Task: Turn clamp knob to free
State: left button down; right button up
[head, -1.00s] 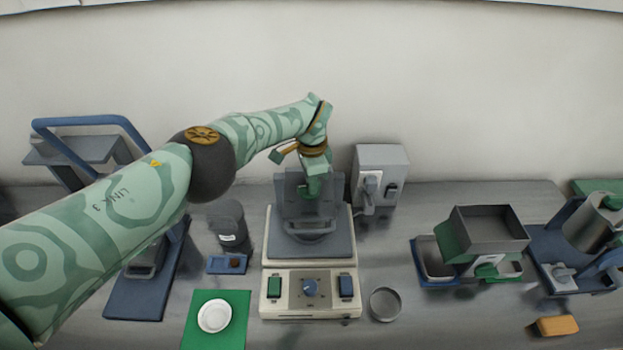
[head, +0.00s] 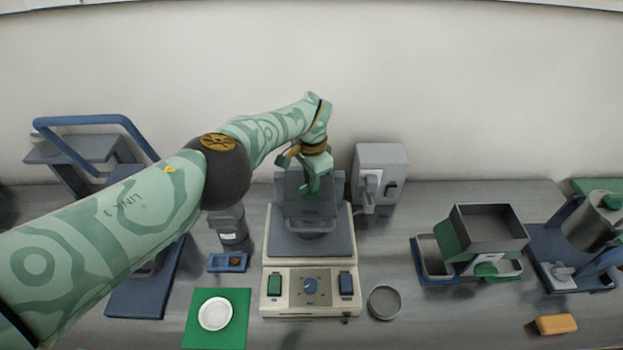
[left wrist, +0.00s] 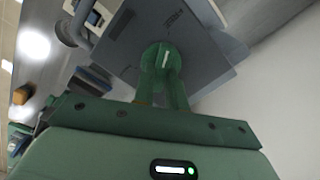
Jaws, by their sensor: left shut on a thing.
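The clamp knob shows in the left wrist view as a round green knob (left wrist: 162,56) with a pale line on it, in front of a grey plate (left wrist: 190,38). My left gripper (head: 312,188) reaches down from above to the grey upright plate at the back of the cream-based device (head: 310,250). In the left wrist view its fingers (left wrist: 162,80) are shut on the knob. In the head view the gripper hides the knob, and I cannot tell its exact angle. My right gripper is not in view.
A grey box (head: 381,165) stands close behind right of the device. A dark jar (head: 230,226) and small blue tray (head: 228,262) are on its left. A white dish (head: 215,314) lies on a green mat. A grey hopper (head: 490,230) stands at right. A round dish (head: 384,302) lies front right.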

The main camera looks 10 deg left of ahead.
pick_arm(q)
jog(key=c, duration=1.4)
grip_release()
jog(key=shift+c, duration=0.2)
notch_tip(320, 180, up, 16)
jog(key=p, duration=1)
jog(key=shift+r, duration=0.15)
